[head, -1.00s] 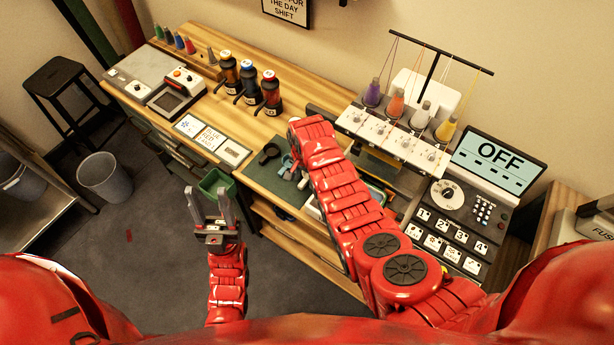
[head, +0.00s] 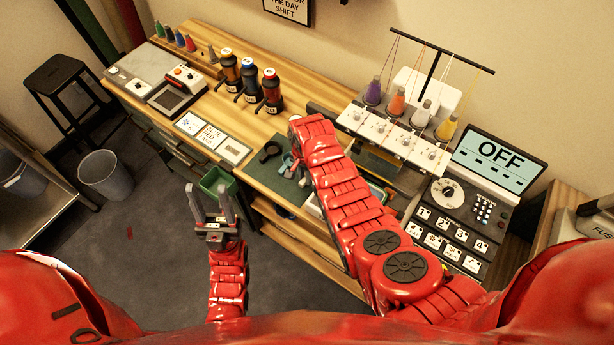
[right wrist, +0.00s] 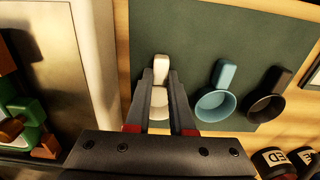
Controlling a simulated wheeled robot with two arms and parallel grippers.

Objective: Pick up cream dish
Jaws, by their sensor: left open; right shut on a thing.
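The cream dish (right wrist: 160,105) is a small cup with a handle, seen in the right wrist view over the dark green mat (right wrist: 215,35). My right gripper (right wrist: 159,78) is shut on it, with one finger on either side. I cannot tell whether the dish still touches the mat. In the head view my right forearm hides the cream dish. My left gripper (head: 210,190) is open and empty, in front of the bench over the floor.
A blue dish (right wrist: 215,103) and a dark dish (right wrist: 268,102) lie to the right on the mat. A metal tray (right wrist: 80,60) is at left. Bottles (head: 250,80) stand at the back; the embroidery machine (head: 395,135) stands right of my right arm.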

